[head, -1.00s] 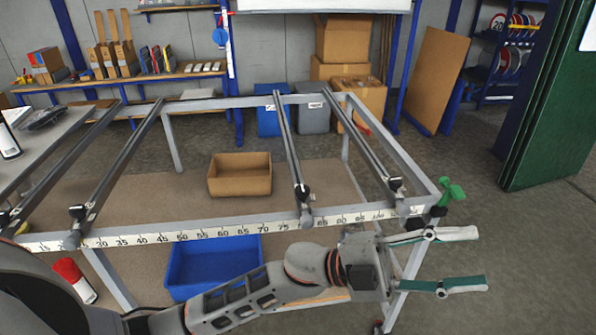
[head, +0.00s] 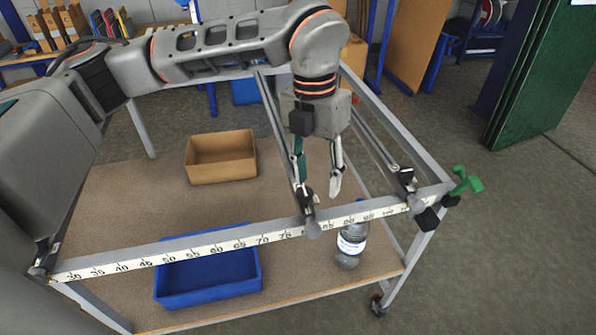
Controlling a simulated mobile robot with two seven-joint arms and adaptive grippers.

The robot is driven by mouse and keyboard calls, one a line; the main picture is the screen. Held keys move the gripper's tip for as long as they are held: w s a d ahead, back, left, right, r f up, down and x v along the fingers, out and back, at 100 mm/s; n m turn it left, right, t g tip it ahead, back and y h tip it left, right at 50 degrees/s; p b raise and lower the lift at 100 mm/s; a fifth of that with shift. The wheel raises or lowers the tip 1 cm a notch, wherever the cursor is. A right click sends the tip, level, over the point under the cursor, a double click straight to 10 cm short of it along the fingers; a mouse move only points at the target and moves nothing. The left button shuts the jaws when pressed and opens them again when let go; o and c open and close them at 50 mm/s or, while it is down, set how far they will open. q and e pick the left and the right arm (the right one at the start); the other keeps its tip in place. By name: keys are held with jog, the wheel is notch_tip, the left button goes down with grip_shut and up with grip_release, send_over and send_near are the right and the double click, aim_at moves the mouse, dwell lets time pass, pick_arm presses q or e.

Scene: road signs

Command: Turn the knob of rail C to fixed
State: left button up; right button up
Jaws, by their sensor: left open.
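My left gripper (head: 318,182) points down over the frame's front beam, its two fingers apart. One finger is close beside or behind the black clamp and knob (head: 308,196) at the front end of a middle rail (head: 270,105); I cannot tell if they touch. The other finger hangs to the right with nothing between them. A round grey end piece (head: 313,230) sits below that knob. Another rail (head: 375,145) to the right has its own black knob (head: 406,176). No letter or "fixed" mark is readable. My right gripper is not in view.
The front beam carries a white number scale (head: 215,248). A cardboard box (head: 221,170) and a blue bin (head: 208,282) stand on the lower shelf, with a bottle (head: 351,243) near the right. A green clamp handle (head: 466,181) sticks out at the right corner.

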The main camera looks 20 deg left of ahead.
aim_at(304, 191)
pick_arm(q)
jog(key=a, duration=0.1)
jog(key=w+a+r, duration=0.1)
jog(key=w+a+y, duration=0.1)
jog(key=shift+r+n+t, duration=0.3)
jog(key=shift+n, duration=0.1)
jog(key=shift+a+f, duration=0.1)
jog(key=shift+f, duration=0.1)
jog(key=shift+f+p, duration=0.5)
jog(key=shift+f, duration=3.1)
jog(key=c, duration=1.1)
